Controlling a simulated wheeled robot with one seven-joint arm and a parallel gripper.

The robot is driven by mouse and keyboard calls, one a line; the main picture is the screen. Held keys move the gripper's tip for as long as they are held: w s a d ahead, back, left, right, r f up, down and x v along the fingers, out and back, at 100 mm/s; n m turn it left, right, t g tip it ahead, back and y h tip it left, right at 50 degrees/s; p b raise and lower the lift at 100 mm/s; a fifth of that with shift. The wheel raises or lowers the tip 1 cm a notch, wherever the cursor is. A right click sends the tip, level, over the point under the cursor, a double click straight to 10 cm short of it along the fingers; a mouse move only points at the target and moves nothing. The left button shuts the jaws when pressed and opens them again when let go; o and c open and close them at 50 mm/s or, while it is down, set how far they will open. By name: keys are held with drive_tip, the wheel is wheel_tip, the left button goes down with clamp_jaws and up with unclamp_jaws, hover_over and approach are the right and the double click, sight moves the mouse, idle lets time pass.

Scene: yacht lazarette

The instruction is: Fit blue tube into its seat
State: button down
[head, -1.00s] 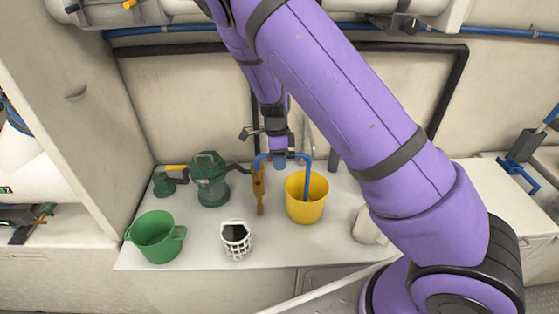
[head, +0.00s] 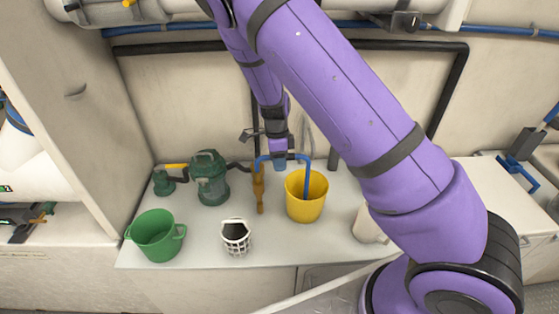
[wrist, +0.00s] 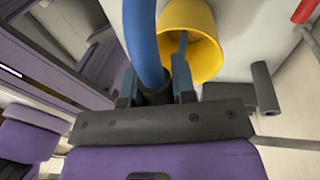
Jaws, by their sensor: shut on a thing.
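The blue tube (head: 308,178) is bent into an arch. In the head view its right leg hangs down into the mouth of the yellow bucket (head: 305,210). Its short left end is beside the top of a slim orange-brown object (head: 259,193); I cannot tell whether they touch. My gripper (head: 280,163) is shut on the top of the arch, left of the bucket. In the wrist view the tube (wrist: 145,45) runs up from between the fingers of my gripper (wrist: 156,88), with the yellow bucket (wrist: 205,35) beyond. I cannot make out the tube's seat; the bucket hides the leg's lower end.
A green pump-like canister (head: 209,180), a green pot (head: 157,240) and a white basket with dark contents (head: 236,238) stand on the white counter (head: 200,258), left of the bucket. A pale container (head: 367,226) stands to the right, partly behind my arm. The wall is close behind.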

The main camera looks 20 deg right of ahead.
drive_tip(key=shift+w+x, duration=0.15)
drive_tip(key=shift+x, duration=0.7)
drive_tip(key=shift+w+x, duration=0.2)
drive_tip(key=shift+x, duration=0.6)
drive_tip(key=c, duration=0.9)
unclamp_jaws()
drive_tip(key=shift+f, duration=0.1)
drive_tip(key=shift+o, duration=0.2)
drive_tip(key=v, duration=1.1)
